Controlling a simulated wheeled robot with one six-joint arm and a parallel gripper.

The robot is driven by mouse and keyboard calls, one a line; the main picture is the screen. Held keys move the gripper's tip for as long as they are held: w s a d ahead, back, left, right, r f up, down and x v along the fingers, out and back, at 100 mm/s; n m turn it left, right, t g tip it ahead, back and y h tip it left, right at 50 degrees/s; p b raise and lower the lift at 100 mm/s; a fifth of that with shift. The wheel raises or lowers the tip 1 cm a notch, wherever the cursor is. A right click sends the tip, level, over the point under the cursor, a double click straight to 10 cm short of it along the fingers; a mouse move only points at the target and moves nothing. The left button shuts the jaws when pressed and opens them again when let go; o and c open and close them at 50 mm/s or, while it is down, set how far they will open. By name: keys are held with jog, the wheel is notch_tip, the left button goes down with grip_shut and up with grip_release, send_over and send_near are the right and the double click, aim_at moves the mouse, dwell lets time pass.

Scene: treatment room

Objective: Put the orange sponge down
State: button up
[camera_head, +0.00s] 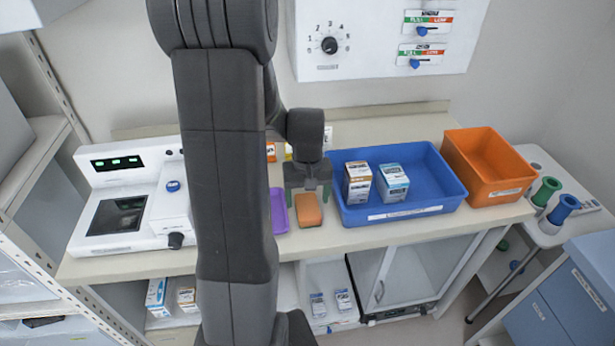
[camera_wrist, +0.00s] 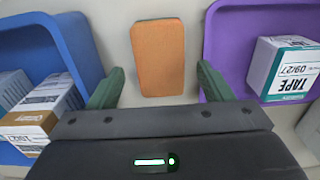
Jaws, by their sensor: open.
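The orange sponge (camera_head: 308,210) lies on the beige counter (camera_head: 345,238) near its front edge, between a purple tray and a blue bin. In the wrist view the sponge (camera_wrist: 159,57) lies flat just beyond my fingertips, in line with the gap between them. My gripper (camera_head: 308,190) is over the counter at the sponge, partly covering its far end in the head view. In the wrist view its two green fingers (camera_wrist: 157,86) are spread wide with nothing between them.
The blue bin (camera_head: 410,213) holds boxes. The purple tray (camera_head: 278,212) holds a tape box (camera_wrist: 283,68). An orange bin (camera_head: 488,165) stands at right, a white device (camera_head: 125,205) at left. Counter room around the sponge is narrow.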

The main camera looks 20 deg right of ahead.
aim_at(307, 206)
notch_tip(307, 206, up, 8)
jog(key=shift+r, duration=0.15)
dwell(0.4)
notch_tip(307, 206, down, 12)
jog(key=shift+f, duration=0.1)
jog(key=shift+r, duration=0.8)
jog(key=shift+f, duration=0.1)
